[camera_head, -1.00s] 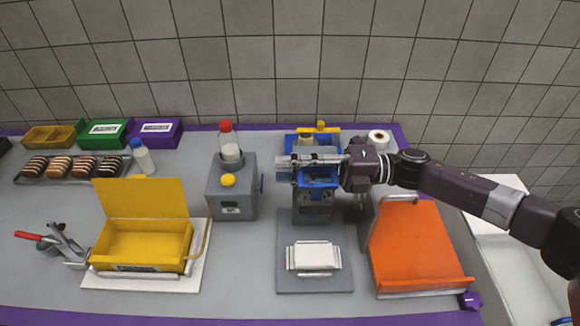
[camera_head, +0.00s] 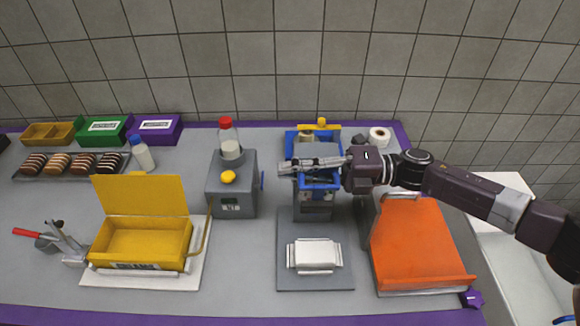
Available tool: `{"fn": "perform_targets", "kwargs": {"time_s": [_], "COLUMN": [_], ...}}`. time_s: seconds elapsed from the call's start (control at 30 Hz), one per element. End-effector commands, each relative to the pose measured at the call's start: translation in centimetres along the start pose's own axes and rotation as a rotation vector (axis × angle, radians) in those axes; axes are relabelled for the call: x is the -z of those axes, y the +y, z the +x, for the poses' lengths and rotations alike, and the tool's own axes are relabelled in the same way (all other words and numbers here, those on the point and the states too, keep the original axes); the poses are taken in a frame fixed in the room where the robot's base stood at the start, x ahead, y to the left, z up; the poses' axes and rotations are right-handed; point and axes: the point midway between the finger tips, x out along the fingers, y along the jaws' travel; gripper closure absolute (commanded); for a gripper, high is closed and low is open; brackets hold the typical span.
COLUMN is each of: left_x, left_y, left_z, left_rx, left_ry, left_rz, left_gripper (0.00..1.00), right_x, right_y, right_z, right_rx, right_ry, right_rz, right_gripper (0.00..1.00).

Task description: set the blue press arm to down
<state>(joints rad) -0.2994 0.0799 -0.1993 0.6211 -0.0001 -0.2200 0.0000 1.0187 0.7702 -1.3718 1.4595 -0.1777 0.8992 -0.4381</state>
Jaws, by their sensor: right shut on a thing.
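The blue press (camera_head: 330,184) stands right of the middle of the counter, behind a grey plate with a white block (camera_head: 315,255). Its yellow-topped back part (camera_head: 320,126) shows above my gripper. My right gripper (camera_head: 284,167) reaches in from the right and lies level across the front of the blue press. It is shut on a part of the press, most likely the blue arm, though its fingers hide the exact contact. My left gripper is not in view.
A grey machine with a red-capped bottle (camera_head: 228,140) stands just left of the press. A yellow open box (camera_head: 140,243) is further left. An orange panel (camera_head: 415,245) lies below my right arm. A white roll (camera_head: 379,136) stands behind.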

Motion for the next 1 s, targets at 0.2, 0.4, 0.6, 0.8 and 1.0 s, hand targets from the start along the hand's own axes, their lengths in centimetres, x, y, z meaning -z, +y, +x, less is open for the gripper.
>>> {"fn": "perform_targets", "kwargs": {"time_s": [0.2,0.4,0.6,0.8,1.0], "left_x": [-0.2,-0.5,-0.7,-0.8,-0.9], "left_y": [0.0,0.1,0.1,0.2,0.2], "left_z": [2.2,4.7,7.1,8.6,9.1], "left_rx": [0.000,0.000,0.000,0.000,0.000], "left_ry": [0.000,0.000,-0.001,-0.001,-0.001], "left_rz": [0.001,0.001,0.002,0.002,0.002], "left_gripper": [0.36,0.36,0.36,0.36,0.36], "right_x": [2.9,5.6,7.7,9.0,9.5], "right_y": [-0.6,-1.2,-1.9,-2.3,-2.4], "right_z": [0.0,0.0,0.0,0.0,0.0], "right_rx": [-0.006,-0.006,-0.005,-0.004,-0.004], "right_ry": [0.003,0.005,0.007,0.007,0.008], "right_rz": [-0.140,-0.293,-0.421,-0.505,-0.541], "right_gripper": [1.00,1.00,1.00,1.00,1.00]}}
